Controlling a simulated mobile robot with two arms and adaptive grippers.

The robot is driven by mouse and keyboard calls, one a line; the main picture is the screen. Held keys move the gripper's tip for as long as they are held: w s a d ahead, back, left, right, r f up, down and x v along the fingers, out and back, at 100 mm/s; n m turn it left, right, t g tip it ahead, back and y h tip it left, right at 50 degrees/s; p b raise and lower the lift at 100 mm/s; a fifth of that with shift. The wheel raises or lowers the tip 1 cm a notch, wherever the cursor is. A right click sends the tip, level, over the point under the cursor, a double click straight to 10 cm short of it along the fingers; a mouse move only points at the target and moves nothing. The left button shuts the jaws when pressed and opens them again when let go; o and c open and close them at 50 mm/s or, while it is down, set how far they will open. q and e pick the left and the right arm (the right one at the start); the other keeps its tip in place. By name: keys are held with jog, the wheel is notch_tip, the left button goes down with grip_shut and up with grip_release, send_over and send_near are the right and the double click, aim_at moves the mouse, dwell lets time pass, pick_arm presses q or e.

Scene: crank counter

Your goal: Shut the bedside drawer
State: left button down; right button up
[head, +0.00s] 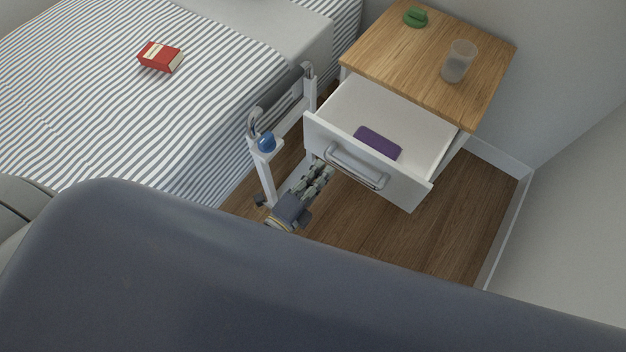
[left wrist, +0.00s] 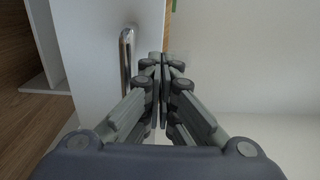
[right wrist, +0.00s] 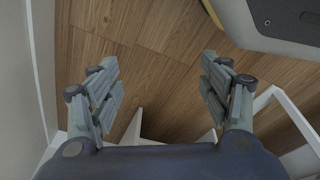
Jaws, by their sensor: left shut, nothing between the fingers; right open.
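The bedside drawer (head: 415,188) stands pulled out of the nightstand, its white front and metal handle (head: 356,168) toward me. A purple item (head: 377,143) lies inside it. My left gripper (head: 323,170) is shut and empty, close to the drawer front near the handle's left end; I cannot tell if it touches. In the left wrist view, its fingertips (left wrist: 161,62) are just right of the handle (left wrist: 127,62), before the white front (left wrist: 88,45). My right gripper (right wrist: 160,75) is open and empty over the wooden floor in the right wrist view; it is hidden in the head view.
The wooden nightstand top (head: 400,50) holds a clear cup (head: 459,61) and a green object (head: 415,16). A bed with striped cover (head: 90,100) and a red book (head: 160,57) is at left. A white rail (head: 268,175) with a blue object (head: 266,142) stands beside my left gripper.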

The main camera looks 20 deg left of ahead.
aim_at(346, 141)
pick_arm(q)
jog(key=b+x, duration=0.1)
jog(key=x, duration=0.5)
jog(key=shift+w, duration=0.25)
jog(key=shift+x, duration=0.85)
jog(key=shift+w+d, duration=0.1)
jog(key=shift+w, duration=0.05)
pick_arm(e)
jog(key=r, duration=0.1)
jog(key=w+r, duration=0.2)
jog(key=r, duration=0.1)
jog(key=shift+w+a, duration=0.1)
jog(key=shift+a, duration=0.05)
jog(key=shift+f, duration=0.1)
pick_arm(q)
jog(key=shift+w, duration=0.1)
